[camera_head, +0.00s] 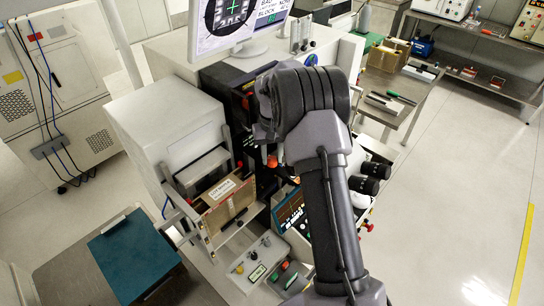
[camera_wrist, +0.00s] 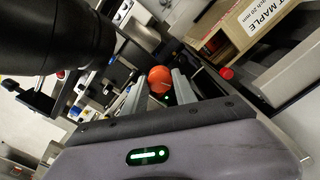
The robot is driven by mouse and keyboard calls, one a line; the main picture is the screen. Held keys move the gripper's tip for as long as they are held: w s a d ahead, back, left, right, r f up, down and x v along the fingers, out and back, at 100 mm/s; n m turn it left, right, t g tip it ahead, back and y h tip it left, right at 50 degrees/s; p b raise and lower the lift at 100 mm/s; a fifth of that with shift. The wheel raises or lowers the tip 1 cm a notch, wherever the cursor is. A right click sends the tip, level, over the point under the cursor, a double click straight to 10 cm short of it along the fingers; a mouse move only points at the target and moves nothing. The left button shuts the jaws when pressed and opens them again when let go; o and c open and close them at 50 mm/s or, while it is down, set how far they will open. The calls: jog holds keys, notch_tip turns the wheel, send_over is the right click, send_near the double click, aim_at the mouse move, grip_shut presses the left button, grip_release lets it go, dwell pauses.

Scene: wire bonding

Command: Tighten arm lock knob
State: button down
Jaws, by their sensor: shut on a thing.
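The arm lock knob appears to be the round orange-red knob (camera_wrist: 160,78), which sits between the two grey fingertips of my gripper (camera_wrist: 157,84) in the wrist view. The fingers are shut on its sides. In the head view, an orange knob (camera_head: 272,160) shows just beside my wrist, low on the dark front of the bonding machine (camera_head: 238,90). My fingers are mostly hidden there behind my own arm. The mount behind the knob is partly hidden, and its turn angle cannot be told.
A cardboard box (camera_head: 228,200) with a label stands in an open bay left of the knob. A smaller red knob (camera_wrist: 226,73) is near the fingers. Dark eyepieces (camera_head: 368,178) are to the right. A control box (camera_head: 285,275) lies below. The right floor is clear.

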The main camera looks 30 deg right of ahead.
aim_at(272, 159)
jog(key=c, duration=1)
grip_release()
jog(key=shift+o, duration=0.2)
notch_tip(272, 159, up, 18)
jog(key=p, duration=0.3)
jog(key=shift+f, duration=0.2)
